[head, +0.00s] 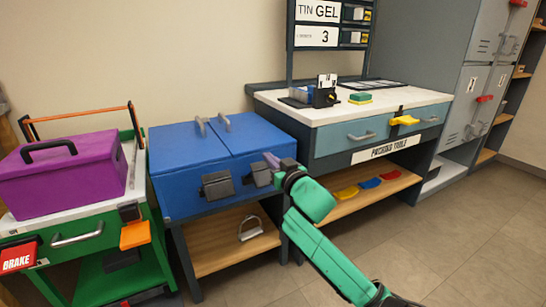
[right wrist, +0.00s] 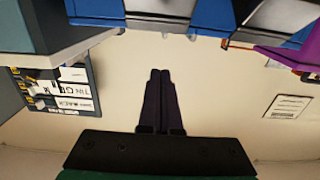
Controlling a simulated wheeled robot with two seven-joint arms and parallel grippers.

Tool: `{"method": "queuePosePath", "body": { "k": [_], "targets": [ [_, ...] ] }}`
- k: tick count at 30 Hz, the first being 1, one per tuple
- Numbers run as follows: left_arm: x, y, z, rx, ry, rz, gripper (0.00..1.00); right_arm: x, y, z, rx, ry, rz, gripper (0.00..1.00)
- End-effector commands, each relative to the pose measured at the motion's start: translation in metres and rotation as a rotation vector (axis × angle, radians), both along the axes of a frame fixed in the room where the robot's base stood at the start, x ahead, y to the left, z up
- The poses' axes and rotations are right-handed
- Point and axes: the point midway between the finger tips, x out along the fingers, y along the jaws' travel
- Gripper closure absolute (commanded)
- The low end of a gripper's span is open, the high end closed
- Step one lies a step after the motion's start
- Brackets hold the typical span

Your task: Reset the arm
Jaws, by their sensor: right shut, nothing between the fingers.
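My right arm, green, reaches up from the lower right in the head view. Its gripper (head: 271,159) is in front of the right part of the blue chest (head: 215,150), near a dark latch (head: 259,175). I cannot tell from this view whether it touches the chest. In the right wrist view the two dark fingers (right wrist: 160,73) lie side by side, shut, with nothing between them and pale wall behind. My left gripper is not in view.
A green cart (head: 86,251) with a purple toolbox (head: 70,175) stands at the left. A packing table (head: 415,105) with a drawer and small items on top stands right of the chest. Grey lockers (head: 488,50) are at the right. The tiled floor (head: 480,220) at lower right is clear.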

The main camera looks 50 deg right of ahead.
Motion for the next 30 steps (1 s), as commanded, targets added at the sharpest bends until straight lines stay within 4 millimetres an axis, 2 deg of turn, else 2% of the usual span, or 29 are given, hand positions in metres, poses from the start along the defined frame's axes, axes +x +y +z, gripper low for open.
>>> {"method": "queuePosePath", "body": {
  "k": [3, 6, 23, 26, 29, 30],
  "targets": [
    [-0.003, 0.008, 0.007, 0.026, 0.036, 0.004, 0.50, -0.015, 0.006, 0.001, 0.002, 0.002, 0.001, 1.00],
    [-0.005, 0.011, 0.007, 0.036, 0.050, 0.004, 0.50, -0.020, 0.007, 0.001, 0.000, 0.000, 0.000, 1.00],
    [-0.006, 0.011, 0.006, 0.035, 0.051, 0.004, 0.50, -0.020, 0.008, 0.000, 0.001, 0.002, 0.001, 1.00],
    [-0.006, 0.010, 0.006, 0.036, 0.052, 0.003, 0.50, -0.018, 0.016, -0.022, 0.012, 0.055, 0.012, 1.00],
    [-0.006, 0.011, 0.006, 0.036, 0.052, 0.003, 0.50, -0.019, 0.041, -0.082, 0.039, 0.205, 0.048, 1.00],
    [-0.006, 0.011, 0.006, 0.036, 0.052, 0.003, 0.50, -0.023, 0.057, -0.113, 0.052, 0.287, 0.073, 1.00]
  ]
}}
